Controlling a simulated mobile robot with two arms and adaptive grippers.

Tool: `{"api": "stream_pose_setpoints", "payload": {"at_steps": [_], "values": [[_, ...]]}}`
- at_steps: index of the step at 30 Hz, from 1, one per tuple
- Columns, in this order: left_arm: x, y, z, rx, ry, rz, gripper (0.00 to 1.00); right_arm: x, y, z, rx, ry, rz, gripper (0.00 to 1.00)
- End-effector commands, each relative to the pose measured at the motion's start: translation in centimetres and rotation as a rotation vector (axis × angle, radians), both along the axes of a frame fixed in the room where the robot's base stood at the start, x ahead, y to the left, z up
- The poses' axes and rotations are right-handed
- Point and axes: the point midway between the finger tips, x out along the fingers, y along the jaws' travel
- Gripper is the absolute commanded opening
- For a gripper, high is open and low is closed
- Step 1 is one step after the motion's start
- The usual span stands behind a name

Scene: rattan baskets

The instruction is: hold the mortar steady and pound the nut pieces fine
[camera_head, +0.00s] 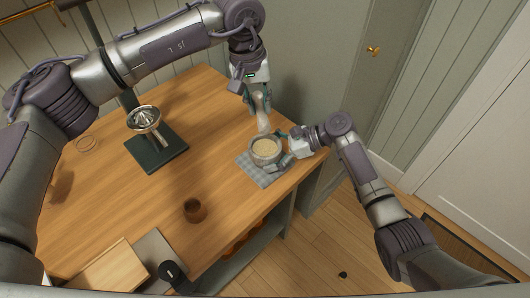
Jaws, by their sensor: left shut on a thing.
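The mortar (257,160) is a round bowl with pale, beige nut pieces (266,147) in it. It stands on a grey checked cloth near the table's right edge. My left gripper (259,101) is shut on the pale pestle (263,121) and holds it upright, with its lower end at the mortar's back rim. Whether the tip touches the nut pieces is unclear. My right gripper (283,149) is at the mortar's right side, its fingers spread along the wall. Whether they grip it is too small to tell.
The checked cloth (247,169) lies under the mortar. A metal juicer on a dark base (157,152) stands to the left. A small brown cup (194,210) stands nearer the front. A wooden board (103,271) lies front left. The table (200,110) is clear between these things.

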Motion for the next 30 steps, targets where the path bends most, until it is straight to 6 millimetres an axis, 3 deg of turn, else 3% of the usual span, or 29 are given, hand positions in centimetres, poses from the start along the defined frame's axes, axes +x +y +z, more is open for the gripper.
{"api": "stream_pose_setpoints", "payload": {"at_steps": [13, 24, 30], "values": [[0.0, 0.0, 0.0, 0.000, 0.000, 0.000, 0.00, 0.1, -0.9, 0.5, 0.000, -0.002, -0.001, 1.00], [0.0, 0.0, 0.0, -0.001, -0.001, 0.000, 0.00, 0.1, -7.4, 3.9, -0.002, -0.002, -0.001, 1.00], [0.0, 0.0, 0.0, 0.000, -0.001, 0.000, 0.00, 0.1, -9.9, 5.3, -0.002, 0.000, -0.001, 1.00]]}}
